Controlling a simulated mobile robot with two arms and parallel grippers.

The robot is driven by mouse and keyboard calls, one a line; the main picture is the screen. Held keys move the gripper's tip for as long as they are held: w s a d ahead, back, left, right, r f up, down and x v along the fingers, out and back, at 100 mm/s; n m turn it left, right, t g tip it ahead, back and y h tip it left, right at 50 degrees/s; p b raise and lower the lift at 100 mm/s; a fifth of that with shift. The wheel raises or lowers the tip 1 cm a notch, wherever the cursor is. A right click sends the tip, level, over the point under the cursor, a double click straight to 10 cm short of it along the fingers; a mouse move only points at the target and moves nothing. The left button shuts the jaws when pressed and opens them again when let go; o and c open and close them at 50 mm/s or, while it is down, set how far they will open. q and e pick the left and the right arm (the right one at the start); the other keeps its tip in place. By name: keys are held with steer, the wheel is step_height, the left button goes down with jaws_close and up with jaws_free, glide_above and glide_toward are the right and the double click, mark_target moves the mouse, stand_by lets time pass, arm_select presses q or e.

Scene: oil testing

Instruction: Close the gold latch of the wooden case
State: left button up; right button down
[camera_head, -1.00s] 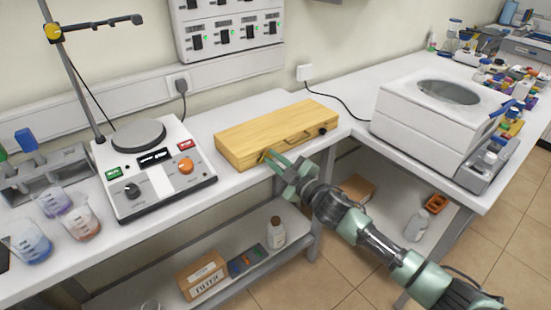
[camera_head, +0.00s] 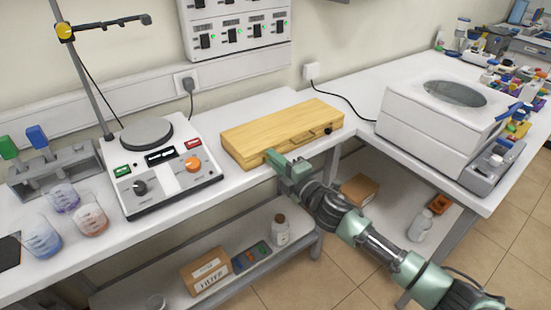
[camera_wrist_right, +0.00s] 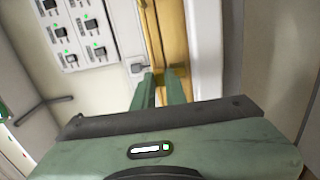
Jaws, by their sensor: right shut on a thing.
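The wooden case (camera_head: 280,125) lies flat on the white bench with its lid down. It also shows in the right wrist view (camera_wrist_right: 172,30). A handle (camera_head: 302,136) and a dark catch (camera_head: 328,130) are on its front side. My right gripper (camera_head: 272,156) is at the left part of that front side. In the right wrist view its fingers (camera_wrist_right: 160,80) are close together at the case's front. They are shut on the gold latch (camera_wrist_right: 178,69), which is mostly hidden by the fingers. My left gripper is not in view.
A hot plate (camera_head: 160,170) stands left of the case, with beakers (camera_head: 90,218) beyond it. A white box-shaped device (camera_head: 435,125) stands to the right. A lower shelf (camera_head: 235,235) holds a carton and a bottle. Bench space is free behind the case.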

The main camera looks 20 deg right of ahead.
stand_by(0.4)
steer(key=c, duration=1.4)
jaws_free()
steer(key=shift+c, duration=0.2)
steer(key=shift+s, duration=0.1)
steer(key=b+v, duration=0.1)
steer(key=v, duration=0.6)
steer(key=shift+s, duration=0.3)
steer(key=shift+d+f, duration=0.1)
